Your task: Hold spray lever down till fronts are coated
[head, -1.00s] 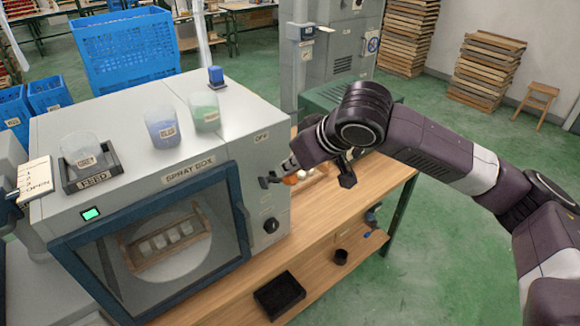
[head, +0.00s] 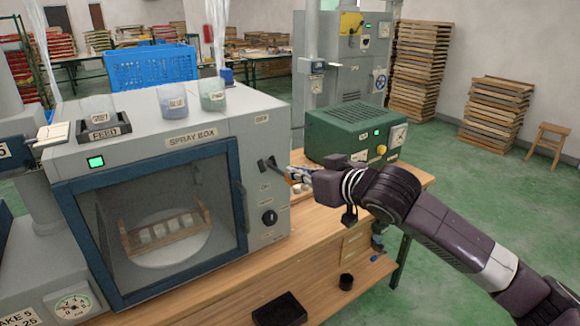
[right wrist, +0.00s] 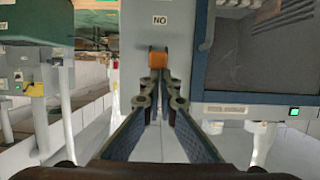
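The grey spray box (head: 215,150) stands on the bench, with its door closed. Its lever (head: 268,165) is on the front panel, below the OFF label and above the ON label. In the right wrist view the lever's orange knob (right wrist: 157,60) is at my right gripper's fingertips (right wrist: 159,76). The fingers are close together; whether they grip the knob or only touch it is unclear. In the head view, my right gripper (head: 290,170) is beside the lever. Behind the window, several pale pieces stand in a wooden rack (head: 168,230) on a round plate. My left gripper is not visible.
A green machine (head: 345,130) is behind my right arm.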

